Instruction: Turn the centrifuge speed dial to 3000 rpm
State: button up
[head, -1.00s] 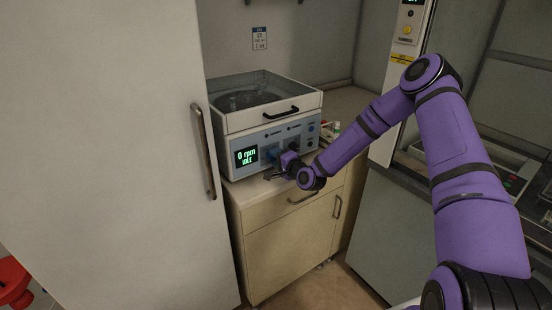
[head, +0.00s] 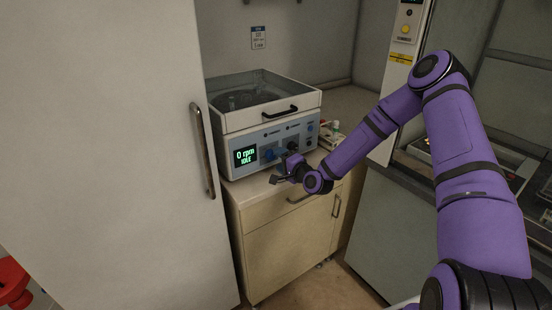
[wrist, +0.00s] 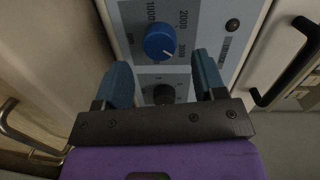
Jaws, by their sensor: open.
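The centrifuge (head: 243,118) stands on the cabinet, its display (head: 246,156) reading "0 rpm IDLE". Its blue speed dial (head: 269,154) is on the front panel right of the display. In the wrist view the blue dial (wrist: 160,42) shows large, with a white pointer mark towards its lower right.
A black second knob (wrist: 163,94) lies beside the blue dial, partly hidden between my fingers. The lid has a black handle (head: 281,111). A tall white door with a metal handle (head: 203,150) stands close on the left. Small items (head: 331,131) lie right of the centrifuge.

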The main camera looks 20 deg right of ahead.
jog(key=v, duration=0.7)
jog(key=shift+s, duration=0.3)
jog(key=s+d+r+n+g+h, duration=0.2)
jog(key=s+r+n+g+h, duration=0.4)
jog(key=r, duration=0.6)
jog(key=s+d+r+n+g+h, duration=0.15)
jog(key=s+r+n, duration=0.35)
jog(key=s+r, duration=0.5)
jog(key=s+r+g, duration=0.1)
jog(key=s+r, duration=0.3)
jog(key=s, duration=0.3)
jog(key=s+r+g, duration=0.1)
jog(key=s+r, duration=0.3)
jog(key=s, duration=0.4)
jog(key=s+a+r+n+g, duration=0.1)
jog(key=s+r, duration=0.3)
jog(key=s, duration=0.3)
jog(key=shift+s+r+y, duration=0.15)
jog(key=shift+s+y, duration=0.2)
